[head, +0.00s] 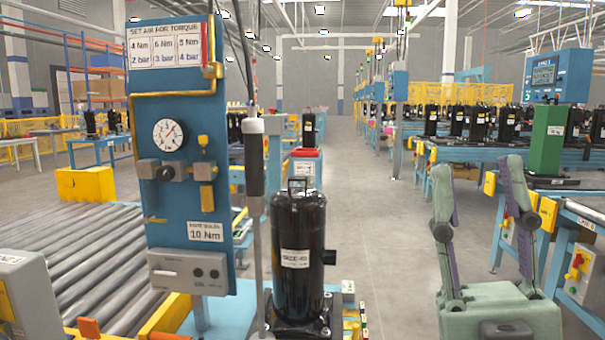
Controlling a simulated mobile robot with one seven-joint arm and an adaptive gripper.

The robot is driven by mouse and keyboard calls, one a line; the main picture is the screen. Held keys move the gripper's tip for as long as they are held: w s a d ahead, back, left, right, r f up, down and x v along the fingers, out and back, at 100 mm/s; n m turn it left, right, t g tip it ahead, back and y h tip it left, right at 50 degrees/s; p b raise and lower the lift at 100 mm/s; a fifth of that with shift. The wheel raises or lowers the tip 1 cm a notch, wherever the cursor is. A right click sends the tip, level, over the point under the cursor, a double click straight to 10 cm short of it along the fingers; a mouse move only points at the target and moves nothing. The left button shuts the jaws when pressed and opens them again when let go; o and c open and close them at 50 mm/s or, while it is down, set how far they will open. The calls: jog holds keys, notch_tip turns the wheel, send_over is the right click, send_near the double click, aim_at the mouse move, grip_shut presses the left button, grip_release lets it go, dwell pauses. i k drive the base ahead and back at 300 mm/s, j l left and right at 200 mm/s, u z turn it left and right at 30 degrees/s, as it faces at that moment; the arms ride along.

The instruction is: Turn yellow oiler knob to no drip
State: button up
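A blue upright panel (178,100) stands left of centre in the head view. On it is an air unit with a round pressure gauge (168,134) and grey blocks in a row below the gauge. The small yellow oiler knob (203,142) sits above the right-hand block, with a yellow bowl (207,197) below that block. The knob's setting and any drip are too small to tell. My gripper (477,167) is at the lower right, its two fingers pointing up and spread apart. It is open and empty, well to the right of the panel and not touching it.
A black compressor (297,255) stands between the panel and my gripper. A dark hanging tool (254,160) hangs close to the panel's right edge. A roller conveyor (80,255) lies left; a blue workbench (575,215) stands right. The central aisle (370,200) is clear.

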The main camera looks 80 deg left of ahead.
aim_at(202, 139)
jog(key=u, duration=3.2)
